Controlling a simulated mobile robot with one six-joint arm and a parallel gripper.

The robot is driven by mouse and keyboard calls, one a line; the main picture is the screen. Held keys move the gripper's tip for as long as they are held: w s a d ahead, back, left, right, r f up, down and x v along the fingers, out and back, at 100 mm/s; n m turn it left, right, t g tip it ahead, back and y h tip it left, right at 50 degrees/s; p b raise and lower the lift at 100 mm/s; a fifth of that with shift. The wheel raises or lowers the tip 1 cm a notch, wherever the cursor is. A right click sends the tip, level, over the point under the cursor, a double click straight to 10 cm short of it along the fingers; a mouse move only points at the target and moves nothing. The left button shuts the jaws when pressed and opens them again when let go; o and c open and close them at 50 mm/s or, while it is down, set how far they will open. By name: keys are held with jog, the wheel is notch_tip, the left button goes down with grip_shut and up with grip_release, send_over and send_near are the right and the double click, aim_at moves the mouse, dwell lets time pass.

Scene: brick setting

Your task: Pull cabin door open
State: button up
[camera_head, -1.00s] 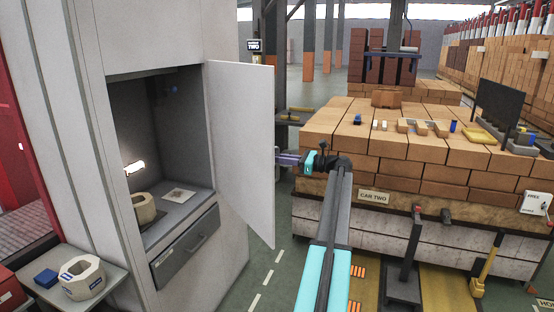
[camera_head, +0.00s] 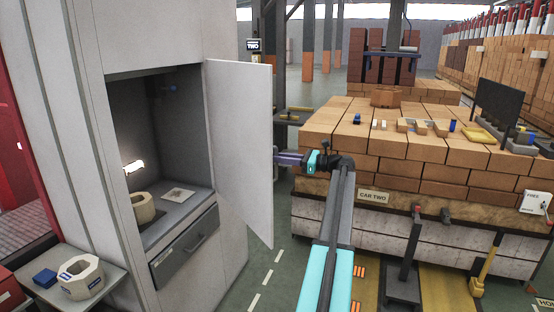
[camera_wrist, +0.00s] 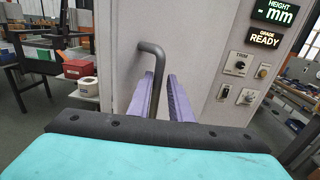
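The cabin door (camera_head: 240,150) is a pale grey panel, hinged on the right side of the cabin opening. It stands wide open, with its free edge out to the right. My gripper (camera_head: 278,158) is at the door's far side, near its free edge; its tips are partly hidden there in the head view. In the wrist view a dark grey bent bar handle (camera_wrist: 152,62) stands out from the door (camera_wrist: 125,60). Its straight part runs down between my two purple fingers (camera_wrist: 163,90), which are close on both sides of it.
The cabin (camera_head: 180,120) holds a lit lamp, a beige ring-shaped block (camera_head: 143,212) and a flat plate above a drawer (camera_head: 187,245). A small table (camera_head: 85,297) stands at left. A brick-loaded car (camera_head: 400,220) stands right, with floor between it and the cabin.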

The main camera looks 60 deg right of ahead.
jog(key=b+v, duration=0.3)
jog(key=v, duration=0.9)
jog(key=shift+s+r, duration=0.1)
jog(key=shift+s, duration=0.05)
jog(key=shift+c, duration=0.5)
